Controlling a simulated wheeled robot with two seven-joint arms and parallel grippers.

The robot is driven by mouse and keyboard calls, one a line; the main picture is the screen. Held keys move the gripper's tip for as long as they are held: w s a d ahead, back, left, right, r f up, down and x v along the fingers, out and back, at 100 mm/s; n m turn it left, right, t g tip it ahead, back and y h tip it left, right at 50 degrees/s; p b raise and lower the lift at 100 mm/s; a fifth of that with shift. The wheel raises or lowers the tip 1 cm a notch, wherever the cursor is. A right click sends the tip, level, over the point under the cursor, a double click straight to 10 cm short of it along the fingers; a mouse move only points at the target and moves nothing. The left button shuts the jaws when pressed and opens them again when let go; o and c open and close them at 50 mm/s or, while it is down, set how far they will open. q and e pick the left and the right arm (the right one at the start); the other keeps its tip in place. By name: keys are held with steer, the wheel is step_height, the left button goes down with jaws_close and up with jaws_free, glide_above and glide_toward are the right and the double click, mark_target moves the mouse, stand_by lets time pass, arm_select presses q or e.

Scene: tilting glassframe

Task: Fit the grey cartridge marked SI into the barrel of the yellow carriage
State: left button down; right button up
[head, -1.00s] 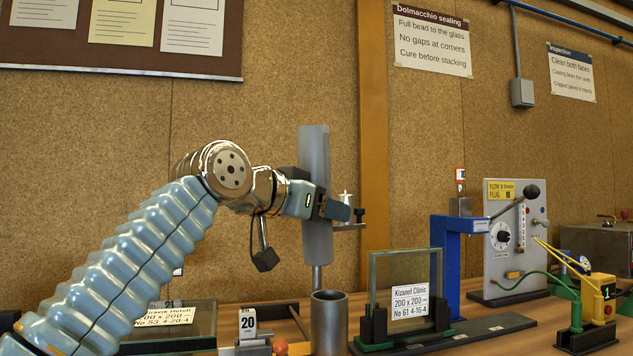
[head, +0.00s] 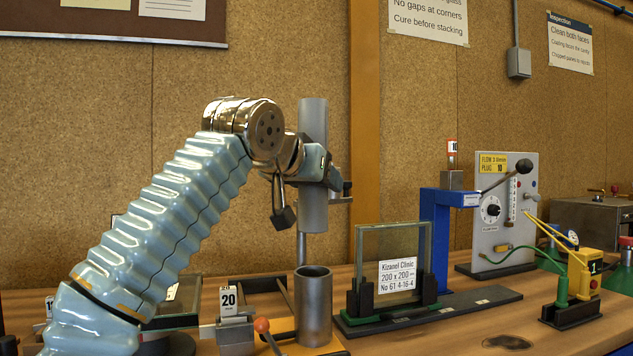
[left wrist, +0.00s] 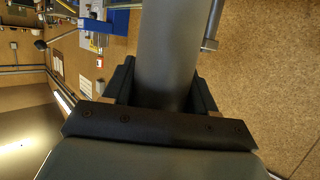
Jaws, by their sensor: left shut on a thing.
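My left gripper (head: 330,172) is shut on a long grey cylinder (head: 313,120), held upright above the bench. The cylinder also shows between the dark jaws in the left wrist view (left wrist: 168,55). No SI mark is readable on it. A thin rod or nozzle shows below its lower end. A yellow body marked 1 (head: 599,268) stands on a dark base at the far right of the head view; I cannot tell whether it is the carriage, and no barrel is clear on it. My right gripper is not in view.
An open-topped grey tube (head: 313,310) stands just below the held cylinder. A glass panel in a dark stand (head: 363,240), a blue post (head: 436,230) and a dial panel (head: 510,205) stand to the right. The front right bench (head: 460,325) is mostly clear.

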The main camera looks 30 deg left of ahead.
mark_target(316, 219)
arm_select(q)
steer(key=shift+f+b, duration=2.55)
steer(key=shift+f, duration=0.35)
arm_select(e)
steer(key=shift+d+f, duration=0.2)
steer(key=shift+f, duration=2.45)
arm_select(q)
steer(key=shift+p, duration=0.45)
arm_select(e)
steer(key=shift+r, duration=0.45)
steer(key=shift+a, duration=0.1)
arm_select(q)
steer(key=shift+f+b, duration=0.35)
steer(key=shift+b, duration=0.05)
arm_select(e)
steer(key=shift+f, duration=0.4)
arm_select(q)
step_height(316, 219, down, 7)
steer(key=b, duration=0.6)
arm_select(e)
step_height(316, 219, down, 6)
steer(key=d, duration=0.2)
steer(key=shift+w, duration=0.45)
arm_select(q)
steer(key=shift+c, duration=1.3)
jaws_free()
steer(key=shift+f, duration=0.15)
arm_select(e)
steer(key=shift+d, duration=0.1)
